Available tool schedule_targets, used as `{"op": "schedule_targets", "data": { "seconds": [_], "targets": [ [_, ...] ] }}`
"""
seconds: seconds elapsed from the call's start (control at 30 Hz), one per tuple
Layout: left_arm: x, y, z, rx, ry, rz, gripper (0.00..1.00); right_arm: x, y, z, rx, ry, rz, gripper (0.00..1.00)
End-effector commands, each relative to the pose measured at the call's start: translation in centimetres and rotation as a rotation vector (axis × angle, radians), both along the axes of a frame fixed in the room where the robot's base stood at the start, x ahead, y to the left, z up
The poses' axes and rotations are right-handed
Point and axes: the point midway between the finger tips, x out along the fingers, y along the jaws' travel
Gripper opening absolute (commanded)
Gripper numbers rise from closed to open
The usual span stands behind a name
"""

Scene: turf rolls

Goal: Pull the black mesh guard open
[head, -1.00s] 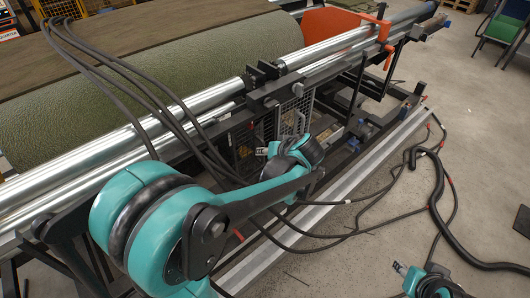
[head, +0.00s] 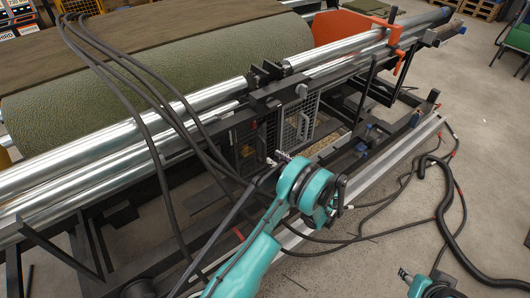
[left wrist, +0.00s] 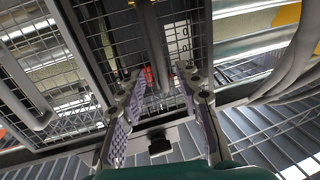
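The black mesh guard (head: 247,150) is a dark wire panel on the machine's side, below the steel rollers. A second, greyer mesh panel (head: 299,122) stands to its right. My left gripper (head: 280,157) is in front of the lower part of these panels. In the left wrist view its two ridged fingers (left wrist: 158,78) are apart. A dark vertical bar (left wrist: 150,40), like a handle, runs in front of the mesh and down between the fingertips; contact cannot be told. My right gripper (head: 404,273) shows only in part at the bottom right; its fingers are too small to judge.
Black hoses (head: 165,105) hang over the rollers (head: 110,135) left of my left gripper. A long pale rail (head: 385,165) runs along the floor side. More hoses (head: 447,205) lie on the concrete at right. An orange bracket (head: 340,28) stands at the back.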

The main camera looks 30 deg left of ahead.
Motion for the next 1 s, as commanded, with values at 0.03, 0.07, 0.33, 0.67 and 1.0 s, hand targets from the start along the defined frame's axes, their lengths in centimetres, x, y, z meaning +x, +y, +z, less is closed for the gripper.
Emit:
{"op": "schedule_targets", "data": {
  "seconds": [0.03,0.07,0.33,0.67,1.0],
  "targets": [
    [0.1,0.9,-0.1,-0.001,0.001,0.003,0.34,0.0,0.0,-0.4,0.000,0.000,0.000,0.40],
    [0.1,1.4,-0.2,-0.001,0.001,0.005,0.34,0.0,0.0,-0.6,0.000,0.000,0.000,0.40],
    [1.0,5.5,-0.2,-0.001,0.003,0.002,0.34,0.0,0.0,-1.7,0.000,0.000,0.000,0.40],
    [1.3,6.6,0.0,-0.002,0.004,-0.001,0.34,0.0,0.0,-1.9,0.000,0.000,0.000,0.40],
    [1.3,6.6,0.0,-0.002,0.004,0.000,0.00,0.0,0.0,-1.9,0.000,0.000,0.000,0.40]
  ]
}}
